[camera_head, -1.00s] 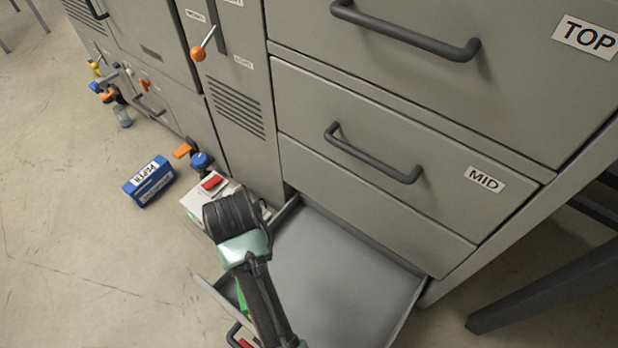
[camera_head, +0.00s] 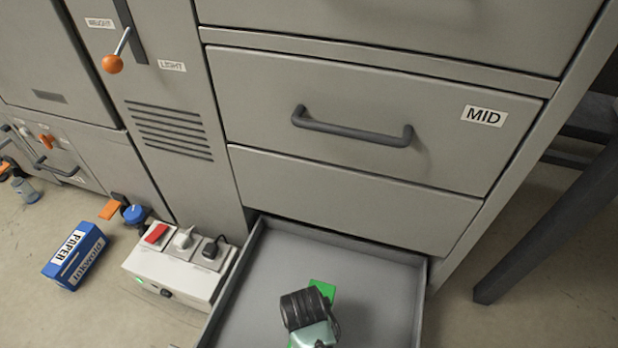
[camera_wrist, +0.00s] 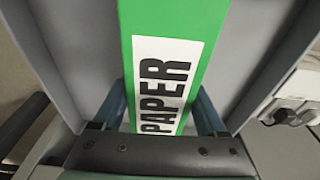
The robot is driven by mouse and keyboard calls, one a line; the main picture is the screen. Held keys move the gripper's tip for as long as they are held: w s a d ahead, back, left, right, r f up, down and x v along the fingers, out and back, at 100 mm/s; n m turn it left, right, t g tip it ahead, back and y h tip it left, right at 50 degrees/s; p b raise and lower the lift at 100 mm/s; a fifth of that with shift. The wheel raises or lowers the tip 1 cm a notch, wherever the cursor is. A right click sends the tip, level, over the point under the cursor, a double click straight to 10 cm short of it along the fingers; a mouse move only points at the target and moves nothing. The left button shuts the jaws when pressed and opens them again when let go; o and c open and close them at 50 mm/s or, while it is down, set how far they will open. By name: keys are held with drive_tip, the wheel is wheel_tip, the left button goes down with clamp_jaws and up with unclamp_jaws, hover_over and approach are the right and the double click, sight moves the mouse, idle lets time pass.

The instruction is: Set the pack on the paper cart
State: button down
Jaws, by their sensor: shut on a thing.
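A green pack (camera_wrist: 215,25) with a white PAPER label stands between the two fingers of my gripper (camera_wrist: 162,108) in the wrist view. My gripper is shut on it. In the head view my gripper (camera_head: 310,318) is low over the open bottom drawer (camera_head: 372,285), and part of the green pack (camera_head: 323,289) shows beside the wrist. The wrist hides the rest of the pack there. I cannot tell whether the pack touches the drawer floor. No paper cart can be made out in these frames.
A blue PAPER box (camera_head: 75,257) lies on the floor at left. A white power box (camera_head: 180,262) with a red switch and plugs stands beside the drawer. The closed MID drawer (camera_head: 370,125) is above. A dark table leg (camera_head: 545,225) stands at right.

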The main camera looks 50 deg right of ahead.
wheel_tip(320, 180, down, 6)
drive_tip(key=b, duration=0.3)
drive_tip(key=shift+w+r+b, duration=0.1)
drive_tip(key=shift+b, duration=0.3)
drive_tip(key=shift+r, duration=0.1)
unclamp_jaws()
drive_tip(key=shift+f, duration=0.2)
drive_tip(key=shift+r, duration=0.1)
drive_tip(key=r+p, duration=0.3)
drive_tip(key=r, duration=0.1)
drive_tip(key=a+r+p, duration=0.1)
drive_tip(key=r+p, duration=0.1)
drive_tip(key=r, duration=0.2)
drive_tip(key=r+p, duration=0.3)
drive_tip(key=r, duration=0.1)
drive_tip(key=shift+s+a+p, duration=0.3)
drive_tip(key=shift+s+a, duration=0.05)
drive_tip(key=shift+s, duration=0.05)
